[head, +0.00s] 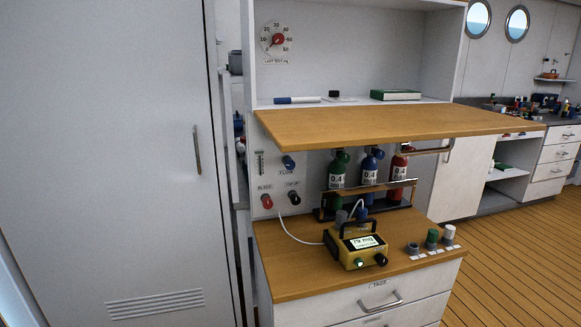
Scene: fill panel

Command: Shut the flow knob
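The flow knob (288,162) is a small blue knob on the white fill panel (275,178), with a label below it that seems to read FLOW. Its turn position is too small to tell. A narrow upright gauge (260,163) is to its left. Below are a red knob (267,201), labelled something like BLEED, and a black knob (295,197), labelled something like TOP UP. A wooden flap or shelf (400,128) juts out above the panel. My gripper does not show in the head view.
Green, blue and red cylinders (338,170) stand in a rack right of the panel. A yellow meter (356,243) with a pale hose sits on the wooden counter (290,270). Several small caps (432,238) stand at its right. A tall white door (110,150) fills the left.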

